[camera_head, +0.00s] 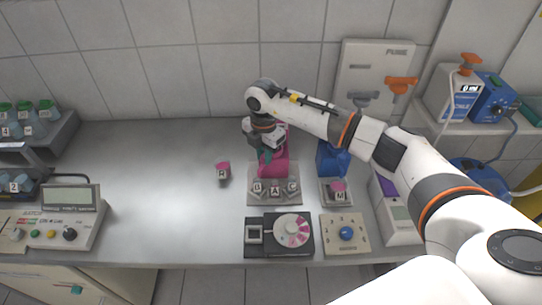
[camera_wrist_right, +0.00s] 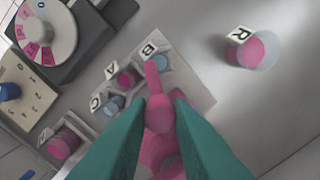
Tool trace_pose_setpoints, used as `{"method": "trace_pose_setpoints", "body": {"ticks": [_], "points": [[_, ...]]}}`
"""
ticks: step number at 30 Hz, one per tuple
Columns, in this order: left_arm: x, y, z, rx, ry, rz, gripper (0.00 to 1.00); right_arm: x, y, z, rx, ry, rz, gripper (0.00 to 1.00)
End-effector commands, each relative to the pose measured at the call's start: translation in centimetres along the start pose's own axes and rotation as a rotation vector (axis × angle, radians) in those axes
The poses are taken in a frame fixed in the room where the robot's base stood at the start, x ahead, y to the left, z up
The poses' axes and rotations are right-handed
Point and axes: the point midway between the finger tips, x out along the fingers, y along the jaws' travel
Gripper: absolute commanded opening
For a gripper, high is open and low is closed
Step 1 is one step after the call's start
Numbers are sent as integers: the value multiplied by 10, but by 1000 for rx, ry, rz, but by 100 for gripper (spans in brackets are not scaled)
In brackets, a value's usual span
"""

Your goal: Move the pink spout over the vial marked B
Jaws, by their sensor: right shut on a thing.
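The pink spout (camera_wrist_right: 153,80) is a thin pink arm on a pink stand (camera_head: 274,166) behind the vial tray. My right gripper (camera_wrist_right: 159,116) has teal fingers shut on the spout's thick part. In the head view the gripper (camera_head: 266,156) hangs over the stand and hides part of it. In the wrist view the spout's tip overlaps the vial marked B (camera_wrist_right: 160,62), just by its label; the height gap cannot be told. Beside it stand the vial marked A (camera_wrist_right: 126,77), with pink contents, and the vial marked C (camera_wrist_right: 116,103), with blue contents. My left gripper is not in view.
A vial marked R (camera_head: 223,174) stands alone left of the tray (camera_head: 262,202). A vial marked M (camera_head: 338,188) stands at the right by a blue device (camera_head: 331,160). A dial unit (camera_head: 291,231) and a knob panel (camera_head: 346,233) lie in front. The counter's left middle is clear.

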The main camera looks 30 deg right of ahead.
Motion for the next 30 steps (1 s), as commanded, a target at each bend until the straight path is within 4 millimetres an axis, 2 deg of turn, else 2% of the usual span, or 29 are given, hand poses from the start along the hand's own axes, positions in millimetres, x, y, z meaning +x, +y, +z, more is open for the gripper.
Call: {"method": "trace_pose_setpoints", "body": {"ticks": [9,21,22,25,30], "points": [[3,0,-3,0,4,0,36,-1,-6,1,87,0,-2,0],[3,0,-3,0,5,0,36,-2,-6,0,95,1,-4,0],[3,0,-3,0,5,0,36,-2,-6,0,95,1,-4,22],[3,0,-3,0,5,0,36,-2,-6,0,94,1,-4,39],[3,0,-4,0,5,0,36,-1,-6,1,93,0,-2,41]]}}
